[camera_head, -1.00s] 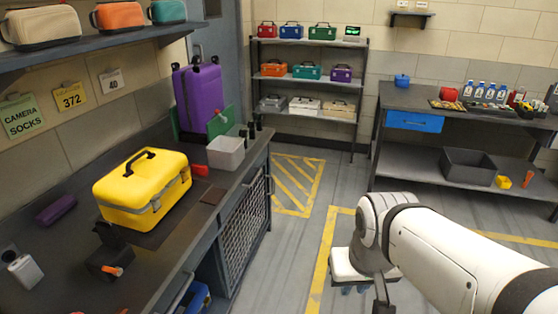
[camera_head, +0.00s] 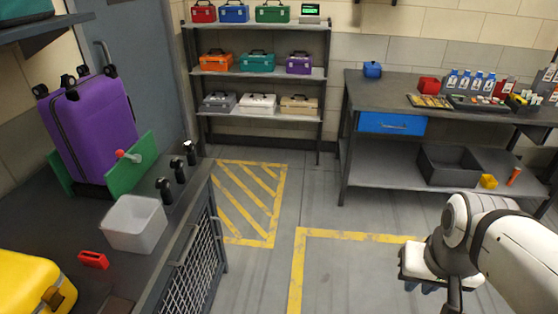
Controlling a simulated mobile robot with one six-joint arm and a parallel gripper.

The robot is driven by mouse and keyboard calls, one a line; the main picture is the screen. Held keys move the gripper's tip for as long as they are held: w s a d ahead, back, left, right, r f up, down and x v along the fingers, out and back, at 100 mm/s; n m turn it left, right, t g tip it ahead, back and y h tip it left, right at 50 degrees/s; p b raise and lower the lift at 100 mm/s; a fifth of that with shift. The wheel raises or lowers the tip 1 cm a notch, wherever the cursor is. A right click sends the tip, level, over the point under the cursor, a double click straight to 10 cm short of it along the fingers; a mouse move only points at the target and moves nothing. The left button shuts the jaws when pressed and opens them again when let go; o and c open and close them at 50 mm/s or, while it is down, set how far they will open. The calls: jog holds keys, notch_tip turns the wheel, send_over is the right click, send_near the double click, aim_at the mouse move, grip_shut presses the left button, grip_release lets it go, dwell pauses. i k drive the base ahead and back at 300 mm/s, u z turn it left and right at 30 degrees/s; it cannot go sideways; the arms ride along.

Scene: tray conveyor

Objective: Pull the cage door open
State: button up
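The cage door (camera_head: 193,274) is a dark-framed wire mesh panel in the front side of the left counter, below its top. It looks shut, in line with the counter front. A grey bar, perhaps its handle (camera_head: 183,242), runs along its upper part. My white arm comes in from the right edge. My gripper (camera_head: 454,300) is at the bottom right, pointing down and partly cut off by the frame. It is far to the right of the door, with open floor between them. Its fingers are too hidden to show whether they are open.
On the counter (camera_head: 95,288) stand a purple suitcase (camera_head: 90,125), a green panel (camera_head: 132,162), a white bin (camera_head: 133,222), a red item (camera_head: 93,260) and a yellow case (camera_head: 30,285). A shelf rack (camera_head: 258,78) and workbench (camera_head: 430,95) stand behind. The marked floor (camera_head: 285,205) is clear.

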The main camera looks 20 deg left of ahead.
aim_at(210, 219)
jog(key=u, duration=0.3)
jog(key=i, duration=1.45)
jog(key=u, duration=0.85)
jog(key=i, duration=0.3)
jog(key=u, duration=0.3)
jog(key=k, duration=0.75)
jog(key=u, duration=0.2)
jog(key=i, duration=0.8)
jog(key=z, duration=0.1)
